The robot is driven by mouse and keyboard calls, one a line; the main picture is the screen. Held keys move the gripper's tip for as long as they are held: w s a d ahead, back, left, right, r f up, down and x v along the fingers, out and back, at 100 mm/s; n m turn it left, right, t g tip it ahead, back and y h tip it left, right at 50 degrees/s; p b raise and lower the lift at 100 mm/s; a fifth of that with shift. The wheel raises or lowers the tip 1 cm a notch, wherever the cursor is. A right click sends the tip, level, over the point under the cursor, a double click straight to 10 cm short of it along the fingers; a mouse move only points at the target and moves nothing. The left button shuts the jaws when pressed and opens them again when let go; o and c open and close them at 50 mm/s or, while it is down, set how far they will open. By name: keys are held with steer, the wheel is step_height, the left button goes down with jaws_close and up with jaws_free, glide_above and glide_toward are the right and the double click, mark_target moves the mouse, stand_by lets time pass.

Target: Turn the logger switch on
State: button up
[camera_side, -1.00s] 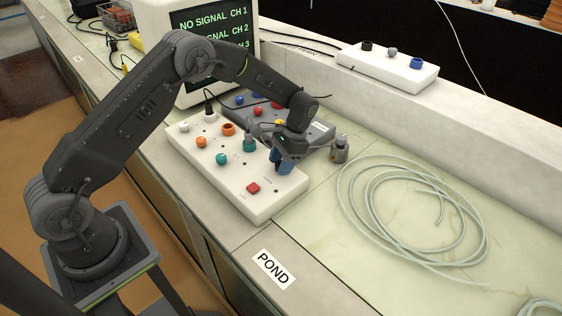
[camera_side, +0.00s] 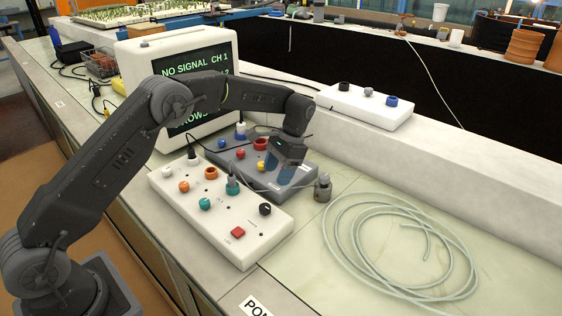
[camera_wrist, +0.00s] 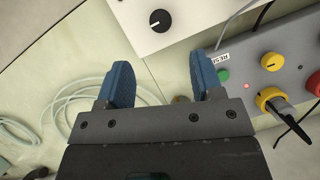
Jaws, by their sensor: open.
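The white control box (camera_side: 215,225) stands on the bench with several coloured knobs and plugs. A black rotary knob (camera_side: 265,209) sits near its right end, beside a red square button (camera_side: 238,233). I cannot read which control is marked logger. In the wrist view the black knob (camera_wrist: 160,20) carries a white pointer mark, and the knob lies beyond my fingertips. My gripper (camera_side: 284,176) has blue fingers, open and empty, above the right end of the grey box (camera_side: 250,165). In the wrist view my gripper (camera_wrist: 161,66) shows a wide gap between its fingers.
A monitor (camera_side: 185,85) reads NO SIGNAL behind the boxes. A small metal fitting (camera_side: 322,188) stands right of the grey box, near a coiled pale hose (camera_side: 400,245). Cables cross the boxes. Another white box (camera_side: 365,105) sits on the ledge.

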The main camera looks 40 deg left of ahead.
steer(key=shift+v, duration=1.5)
steer(key=s+r+n+t, duration=0.2)
steer(key=s+r+t, duration=0.3)
steer(key=s+r, duration=1.05)
steer(key=s+d+f+n+t+h, duration=0.1)
steer(key=s+t, duration=0.3)
steer(key=s, duration=1.3)
steer(key=shift+d+f+t, duration=0.2)
steer(key=shift+t, duration=0.2)
steer(key=shift+w, duration=0.1)
